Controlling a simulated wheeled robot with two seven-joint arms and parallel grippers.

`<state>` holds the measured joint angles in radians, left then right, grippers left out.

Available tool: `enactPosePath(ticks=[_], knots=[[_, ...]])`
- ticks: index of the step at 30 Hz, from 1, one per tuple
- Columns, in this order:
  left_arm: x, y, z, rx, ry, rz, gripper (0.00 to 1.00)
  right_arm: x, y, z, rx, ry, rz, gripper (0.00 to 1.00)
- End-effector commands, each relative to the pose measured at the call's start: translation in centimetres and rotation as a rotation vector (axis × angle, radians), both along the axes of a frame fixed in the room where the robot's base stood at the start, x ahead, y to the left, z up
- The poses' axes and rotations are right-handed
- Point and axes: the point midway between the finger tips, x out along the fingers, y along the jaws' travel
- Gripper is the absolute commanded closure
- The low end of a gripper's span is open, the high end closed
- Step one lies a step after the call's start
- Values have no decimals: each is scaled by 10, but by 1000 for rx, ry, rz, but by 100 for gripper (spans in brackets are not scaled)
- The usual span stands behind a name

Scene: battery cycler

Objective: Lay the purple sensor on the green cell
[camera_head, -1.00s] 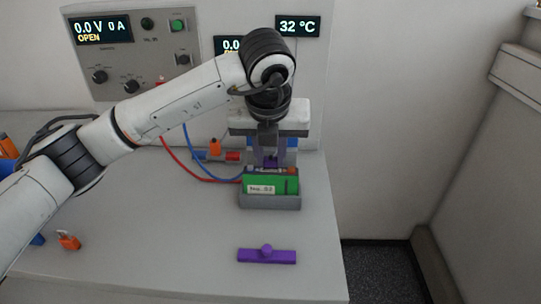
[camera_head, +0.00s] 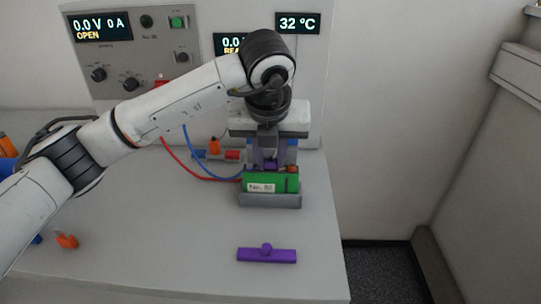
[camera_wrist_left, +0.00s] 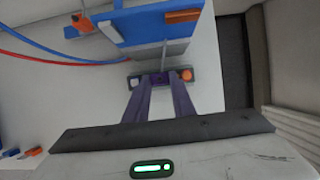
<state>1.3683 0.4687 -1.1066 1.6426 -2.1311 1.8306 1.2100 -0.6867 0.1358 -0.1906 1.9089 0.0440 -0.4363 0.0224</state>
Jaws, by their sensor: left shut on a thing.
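My left gripper (camera_head: 271,157) points straight down over the green cell (camera_head: 286,183). A purple bar with a round knob (camera_head: 267,255) lies on the table in front. My right gripper is not in view.
A control panel (camera_head: 130,60) and a 32 °C display (camera_head: 297,23) stand behind. A small orange part (camera_head: 67,241) lies at left. The table (camera_head: 180,240) is clear around the purple bar.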

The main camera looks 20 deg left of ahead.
Motion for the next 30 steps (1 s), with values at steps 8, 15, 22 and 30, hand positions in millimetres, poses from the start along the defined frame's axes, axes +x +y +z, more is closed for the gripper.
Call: enactPosePath(ticks=[8, 15, 22, 30], knots=[[0, 0, -3, 0, 0, 0, 74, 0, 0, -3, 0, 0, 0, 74], [0, 0, -3, 0, 0, 0, 55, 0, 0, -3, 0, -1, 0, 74], [-3, -1, 5, -1, -2, -2, 55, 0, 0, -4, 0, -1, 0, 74], [-21, -6, 52, -1, -7, -2, 55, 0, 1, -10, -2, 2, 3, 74]])
